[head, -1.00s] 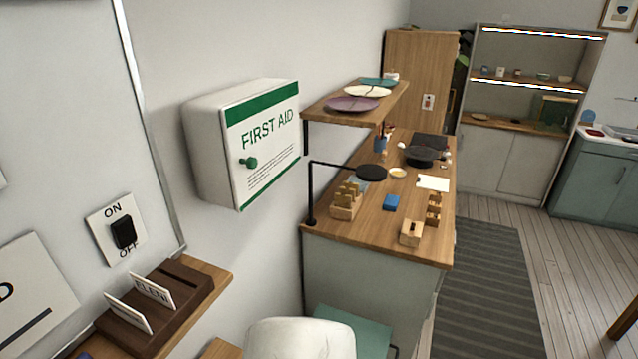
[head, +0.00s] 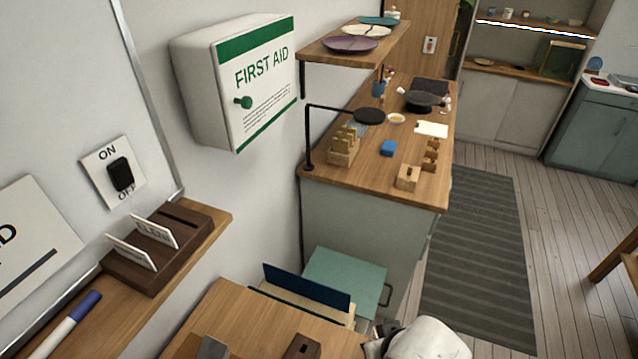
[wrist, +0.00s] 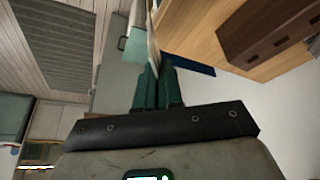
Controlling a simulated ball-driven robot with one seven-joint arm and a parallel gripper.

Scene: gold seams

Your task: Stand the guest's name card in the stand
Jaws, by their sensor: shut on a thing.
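A dark brown stand (head: 140,283) with slots sits on the wooden wall shelf at left in the head view. Two white cards stand upright in it: a front card (head: 130,251) and a lettered one (head: 154,229) behind it. The slot at its far end is empty. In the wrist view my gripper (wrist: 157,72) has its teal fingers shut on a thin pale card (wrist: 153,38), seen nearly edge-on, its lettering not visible. In the head view the gripper's fingers and the held card are not visible; part of my arm shows at the bottom.
A wooden table (head: 243,317) below the shelf bears a brown slotted block (head: 302,347), cut by the frame edge. A navy panel (head: 306,287) stands at its far edge. A first-aid box (head: 240,85) juts from the wall.

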